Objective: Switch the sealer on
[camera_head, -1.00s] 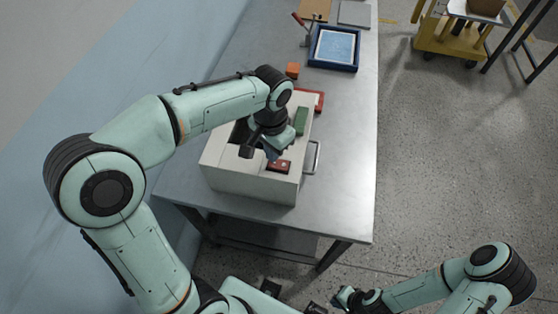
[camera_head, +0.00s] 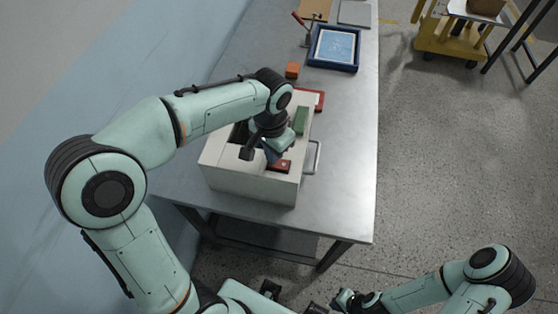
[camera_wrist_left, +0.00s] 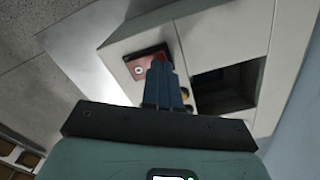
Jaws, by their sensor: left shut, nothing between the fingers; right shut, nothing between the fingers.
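The sealer (camera_head: 238,181) is a cream box on the metal table, with a dark opening in its top. A red switch plate (camera_head: 284,167) sits on its top near the front right. In the left wrist view the plate (camera_wrist_left: 139,68) shows a small round white mark. My left gripper (camera_head: 272,157) is shut and empty, low over the sealer's top beside the red plate. In the left wrist view its blue fingers (camera_wrist_left: 160,68) cover part of the plate; I cannot tell whether they touch it. My right gripper (camera_head: 338,301) is shut, low near the bottom edge, away from the table.
A green block (camera_head: 301,120) stands on the sealer and a metal handle (camera_head: 313,158) projects from its right side. Behind are a red-framed piece (camera_head: 318,99), an orange block (camera_head: 292,69) and a blue tray (camera_head: 357,56). The table's right side is clear.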

